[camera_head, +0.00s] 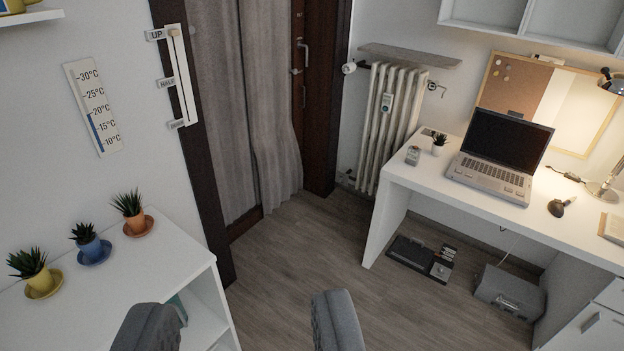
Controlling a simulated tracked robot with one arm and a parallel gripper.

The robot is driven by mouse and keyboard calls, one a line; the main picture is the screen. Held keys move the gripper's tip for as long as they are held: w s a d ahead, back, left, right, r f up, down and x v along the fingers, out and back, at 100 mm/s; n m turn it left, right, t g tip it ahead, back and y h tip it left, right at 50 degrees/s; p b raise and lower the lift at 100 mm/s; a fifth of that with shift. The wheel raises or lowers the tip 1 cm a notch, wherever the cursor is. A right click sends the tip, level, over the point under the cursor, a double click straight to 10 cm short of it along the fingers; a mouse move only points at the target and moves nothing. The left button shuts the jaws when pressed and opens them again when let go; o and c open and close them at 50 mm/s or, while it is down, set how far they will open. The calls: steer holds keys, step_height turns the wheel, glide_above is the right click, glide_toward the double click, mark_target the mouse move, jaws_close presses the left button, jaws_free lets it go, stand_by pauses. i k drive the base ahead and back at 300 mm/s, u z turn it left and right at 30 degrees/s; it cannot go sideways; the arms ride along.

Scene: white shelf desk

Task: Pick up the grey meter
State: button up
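My gripper (242,325) shows at the bottom edge as two dark grey padded fingers, wide apart with nothing between them. A small grey device (413,155), which may be the grey meter, lies on the left end of the white desk (400,176), beside a small potted plant. I cannot tell for sure which is the meter.
A white shelf (165,262) with several potted succulents stands close on the left. A laptop (497,158) and a lamp (604,185) are on the desk. A black device (412,256) and a grey box (509,292) lie beneath it. The floor between shelf and desk is clear.

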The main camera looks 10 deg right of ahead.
mark_target(412, 157)
steer(key=z, duration=0.3)
steer(key=i, duration=1.55)
steer(key=z, duration=0.75)
steer(key=i, duration=1.8)
steer(key=z, duration=0.35)
